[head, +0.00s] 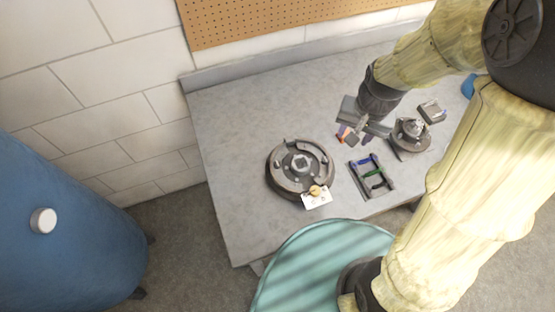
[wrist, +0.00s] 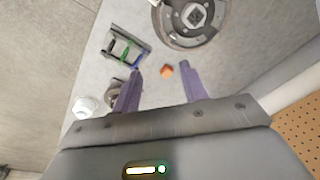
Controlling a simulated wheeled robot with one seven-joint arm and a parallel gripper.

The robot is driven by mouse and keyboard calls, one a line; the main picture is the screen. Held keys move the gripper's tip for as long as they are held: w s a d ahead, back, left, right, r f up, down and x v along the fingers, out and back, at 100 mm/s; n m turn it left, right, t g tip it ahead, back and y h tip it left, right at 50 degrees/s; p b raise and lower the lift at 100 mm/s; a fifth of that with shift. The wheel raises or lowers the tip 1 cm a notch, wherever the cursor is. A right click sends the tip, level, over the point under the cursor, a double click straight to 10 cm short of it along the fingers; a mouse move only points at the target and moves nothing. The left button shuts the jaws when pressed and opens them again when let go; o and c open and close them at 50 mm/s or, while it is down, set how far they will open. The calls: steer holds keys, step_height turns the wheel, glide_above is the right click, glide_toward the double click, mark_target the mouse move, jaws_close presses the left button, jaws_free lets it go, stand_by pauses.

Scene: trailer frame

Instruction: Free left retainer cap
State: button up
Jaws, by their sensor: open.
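A round dark brake drum assembly (head: 300,165) lies flat on the grey bench, with a pale square centre; its edge also shows in the wrist view (wrist: 165,28). A white plate (head: 318,201) with an orange-brown knob (head: 315,191) sits at its front edge. I cannot tell which part is the left retainer cap. My gripper (wrist: 161,69) is open and empty, with two purple fingers apart above the bench. A small orange piece (wrist: 167,71) shows between the fingertips in the wrist view, apart from both. In the head view my gripper (head: 347,133) is right of the drum.
A dark rack (head: 372,178) with blue and green bars lies right of the drum. A round metal hub (head: 411,134) and a small grey box (head: 432,111) stand farther right. The bench (head: 235,140) is clear at left. A blue tank (head: 65,240) stands on the floor.

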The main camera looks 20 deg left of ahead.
steer(key=a+f+g, duration=0.1)
steer(key=a+f, duration=0.1)
steer(key=a, duration=0.8)
glide_above(277, 164)
steer(key=f, duration=0.2)
steer(key=shift+r+m+h, duration=0.2)
steer(key=shift+m+h, duration=0.1)
steer(key=shift+m, duration=0.1)
steer(key=shift+f, duration=0.1)
step_height(277, 164, down, 17)
steer(key=shift+f+p, duration=0.1)
steer(key=shift+p, duration=0.6)
steer(key=shift+c, duration=0.2)
jaws_close()
